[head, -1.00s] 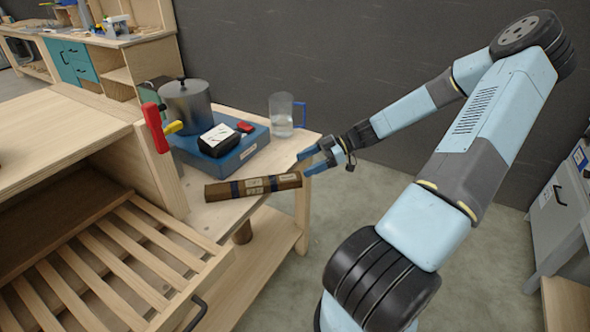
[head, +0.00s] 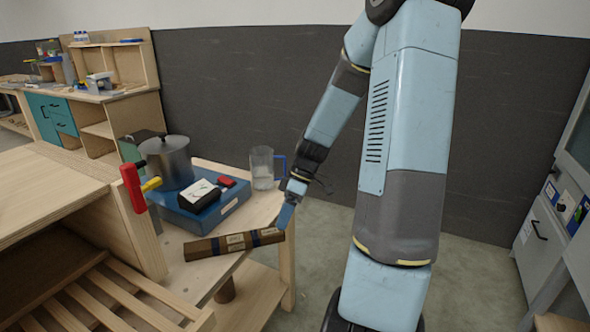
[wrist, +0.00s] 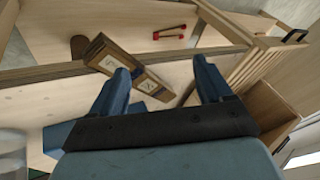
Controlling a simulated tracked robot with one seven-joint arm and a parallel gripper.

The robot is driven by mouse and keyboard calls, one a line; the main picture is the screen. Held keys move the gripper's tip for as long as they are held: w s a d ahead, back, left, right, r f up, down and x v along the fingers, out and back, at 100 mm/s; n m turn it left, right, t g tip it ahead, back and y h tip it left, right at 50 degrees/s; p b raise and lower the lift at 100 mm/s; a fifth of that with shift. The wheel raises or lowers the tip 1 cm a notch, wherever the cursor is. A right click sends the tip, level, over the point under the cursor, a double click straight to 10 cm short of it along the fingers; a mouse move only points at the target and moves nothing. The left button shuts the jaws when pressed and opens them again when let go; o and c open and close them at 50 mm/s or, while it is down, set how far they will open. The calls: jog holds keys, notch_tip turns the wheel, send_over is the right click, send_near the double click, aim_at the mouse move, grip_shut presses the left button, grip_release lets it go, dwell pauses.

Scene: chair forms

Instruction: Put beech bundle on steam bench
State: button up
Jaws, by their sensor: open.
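The beech bundle (head: 236,243), a long brown bundle with dark bands and pale labels, lies along the front edge of a light wooden bench (head: 262,208), which I take to be the steam bench. My gripper (head: 286,213) is above the bundle's right end, with fingers pointing down. In the wrist view the bundle (wrist: 128,68) shows beyond and between my spread fingertips (wrist: 161,68), partly behind the left finger. My gripper is open and holds nothing. Whether a finger touches the bundle I cannot tell.
On the bench stand a blue base (head: 205,212), a metal pot (head: 167,160), a black box with a white top (head: 199,194) and a clear jug (head: 262,167). A red-handled clamp (head: 133,188) and a slatted drawer (head: 118,299) are at left. A grey cabinet (head: 541,240) stands at right.

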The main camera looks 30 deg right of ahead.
jog(key=s+a+r+m+t+h, duration=0.3)
jog(key=s+r+m, duration=0.2)
jog(key=s+r, duration=0.4)
jog(key=s+a+r+m+t+h, duration=0.3)
jog(key=s+r+m, duration=0.3)
jog(key=r, duration=0.9)
jog(key=shift+s+t, duration=0.6)
jog(key=shift+s, duration=0.75)
